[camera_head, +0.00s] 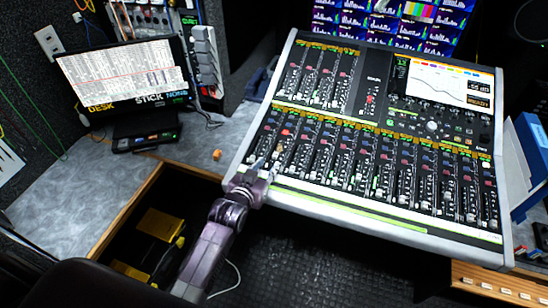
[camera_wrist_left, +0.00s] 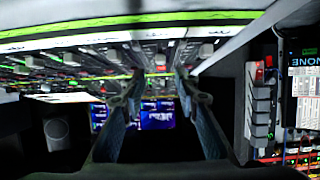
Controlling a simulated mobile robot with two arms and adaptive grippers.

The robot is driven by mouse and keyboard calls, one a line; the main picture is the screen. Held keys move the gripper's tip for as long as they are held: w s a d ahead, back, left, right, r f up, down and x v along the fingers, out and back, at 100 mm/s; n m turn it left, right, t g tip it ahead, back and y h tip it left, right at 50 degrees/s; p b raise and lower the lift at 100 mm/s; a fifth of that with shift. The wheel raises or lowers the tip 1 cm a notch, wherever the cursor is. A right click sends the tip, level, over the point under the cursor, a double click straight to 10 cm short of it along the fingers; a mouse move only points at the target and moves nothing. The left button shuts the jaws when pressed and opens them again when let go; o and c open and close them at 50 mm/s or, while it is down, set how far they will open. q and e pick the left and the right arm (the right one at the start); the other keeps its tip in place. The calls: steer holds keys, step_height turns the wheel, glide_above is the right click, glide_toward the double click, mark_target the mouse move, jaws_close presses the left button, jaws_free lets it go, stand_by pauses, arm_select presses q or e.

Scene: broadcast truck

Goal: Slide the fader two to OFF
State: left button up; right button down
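The mixing console (camera_head: 370,193) has a lower row of channel strips with faders, and my left gripper (camera_head: 264,164) is over the lower left end of that row. Fader two cannot be clearly singled out, as the gripper partly covers the leftmost strips. In the left wrist view my left gripper (camera_wrist_left: 160,80) has its two fingers apart, with a visible gap between the tips. A small grey fader cap (camera_wrist_left: 160,59) appears in line with the gap; whether the fingers touch it cannot be told. My right gripper is not in view.
A monitor (camera_head: 122,75) stands on the grey desk (camera_head: 70,203) at the left. A small orange object (camera_head: 217,154) lies beside the console's left edge. Blue folders (camera_head: 532,150) stand close to its right side. An open compartment with yellow items (camera_head: 159,224) is below the desk.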

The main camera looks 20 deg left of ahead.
mark_target(275, 156)
arm_select(q)
steer(key=shift+x, duration=3.5)
steer(key=shift+f, duration=0.1)
jaws_close()
